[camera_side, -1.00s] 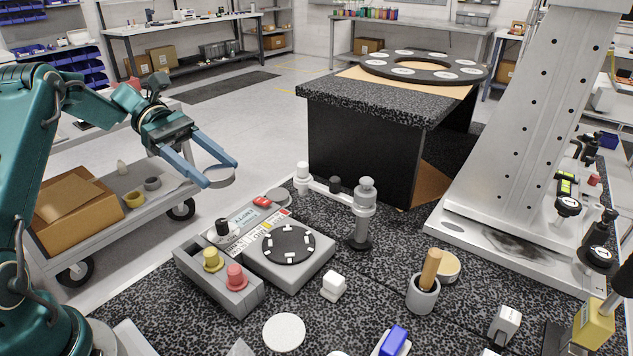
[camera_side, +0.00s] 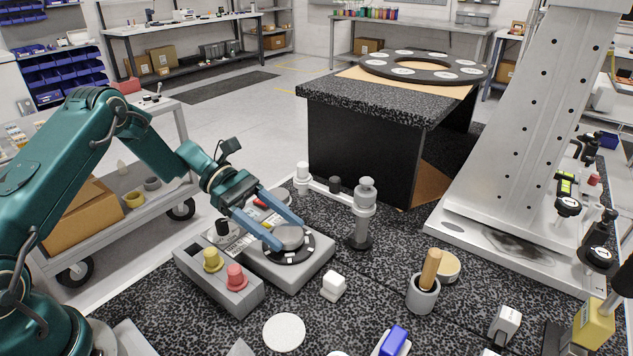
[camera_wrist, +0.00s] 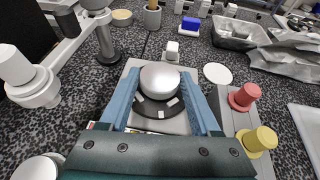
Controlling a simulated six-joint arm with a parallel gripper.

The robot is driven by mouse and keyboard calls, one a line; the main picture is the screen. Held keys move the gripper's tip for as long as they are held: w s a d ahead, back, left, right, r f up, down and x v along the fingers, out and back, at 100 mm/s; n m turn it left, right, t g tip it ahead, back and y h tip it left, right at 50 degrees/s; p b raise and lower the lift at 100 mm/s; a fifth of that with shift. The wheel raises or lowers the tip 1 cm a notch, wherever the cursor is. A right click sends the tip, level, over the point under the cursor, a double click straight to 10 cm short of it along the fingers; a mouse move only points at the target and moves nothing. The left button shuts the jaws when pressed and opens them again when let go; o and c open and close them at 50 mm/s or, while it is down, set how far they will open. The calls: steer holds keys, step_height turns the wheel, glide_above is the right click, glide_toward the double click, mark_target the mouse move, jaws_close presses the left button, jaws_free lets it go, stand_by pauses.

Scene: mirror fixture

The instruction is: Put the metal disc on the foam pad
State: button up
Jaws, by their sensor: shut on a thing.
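My gripper (camera_side: 289,236) is shut on the metal disc (camera_side: 290,238), a smooth silvery round piece held between the two blue fingers. The disc is level, over a black round pad with white patches (camera_side: 290,262) on a grey block. It hides the pad's far part; I cannot tell whether they touch. In the wrist view the disc (camera_wrist: 160,77) sits between the fingers, with the black pad (camera_wrist: 152,108) showing below it. A white round flat piece (camera_side: 284,332) lies on the speckled table. I cannot tell surely which round piece is the foam pad.
A grey holder with a yellow knob (camera_side: 213,260) and a red knob (camera_side: 236,277) stands left of the block. A grey post (camera_side: 363,215) stands behind right, a white cube (camera_side: 333,287) in front. A cup with a wooden handle (camera_side: 423,294) is farther right.

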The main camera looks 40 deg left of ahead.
steer(key=shift+f, duration=0.3)
steer(key=o, duration=1.4)
